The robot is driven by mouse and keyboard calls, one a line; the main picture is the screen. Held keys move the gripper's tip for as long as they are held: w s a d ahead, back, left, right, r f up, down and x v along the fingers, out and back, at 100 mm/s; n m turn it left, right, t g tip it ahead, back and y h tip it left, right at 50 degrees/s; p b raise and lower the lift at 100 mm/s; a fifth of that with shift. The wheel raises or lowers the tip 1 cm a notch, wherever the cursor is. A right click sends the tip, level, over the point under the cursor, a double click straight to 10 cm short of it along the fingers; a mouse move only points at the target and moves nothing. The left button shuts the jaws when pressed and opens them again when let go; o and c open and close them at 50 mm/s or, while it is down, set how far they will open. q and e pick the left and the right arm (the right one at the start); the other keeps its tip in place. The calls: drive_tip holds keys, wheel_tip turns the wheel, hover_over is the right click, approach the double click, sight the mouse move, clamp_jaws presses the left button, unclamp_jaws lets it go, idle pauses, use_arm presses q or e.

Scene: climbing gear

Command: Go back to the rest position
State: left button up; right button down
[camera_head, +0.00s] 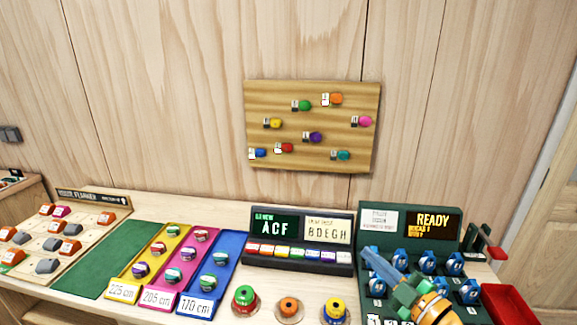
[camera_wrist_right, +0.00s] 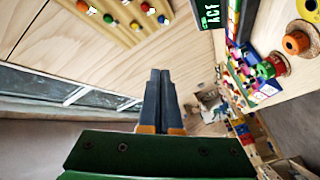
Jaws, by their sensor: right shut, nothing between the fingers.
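My right gripper (camera_head: 374,260) reaches in from the lower right in the head view, above the front of the dark green console. Its blue fingers also show in the right wrist view (camera_wrist_right: 160,76), where they lie together, shut and empty, with open room around the tips. My left gripper is not in view. The gripper and its orange-banded wrist hide part of the console's hooks and lower labels.
The green console (camera_head: 484,262) reads READY and holds several blue devices. A black display unit (camera_head: 300,262), yellow, pink and blue trays (camera_head: 232,247), a planner board (camera_head: 100,232) and a red bin (camera_head: 508,302) share the table. A wooden hold board (camera_head: 270,95) hangs behind.

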drive_tip(key=s+d+m+t+h, duration=0.2)
drive_tip(key=s+d+m+h, duration=0.3)
drive_tip(key=m+h, duration=0.65)
drive_tip(key=s+f+m+g, duration=0.4)
drive_tip(key=s+f+g, duration=0.3)
drive_tip(key=f, duration=0.5)
drive_tip(key=s+a+f+n+g+y, duration=0.1)
drive_tip(key=s+a+f+g+y, duration=0.1)
drive_tip(key=s+a+f+g, duration=0.45)
drive_tip(key=s+a+f+n+g+y, duration=0.15)
drive_tip(key=s+a, duration=0.25)
drive_tip(key=s, duration=0.5)
wheel_tip(320, 180, down, 16)
drive_tip(key=s+g, duration=0.1)
drive_tip(key=s+d+f+g, duration=0.1)
drive_tip(key=s+d+f, duration=0.1)
drive_tip(key=s+f, duration=1)
drive_tip(key=shift+s+d+g+y, duration=0.3)
drive_tip(key=shift+s+d+g, duration=0.1)
drive_tip(key=shift+s, duration=0.1)
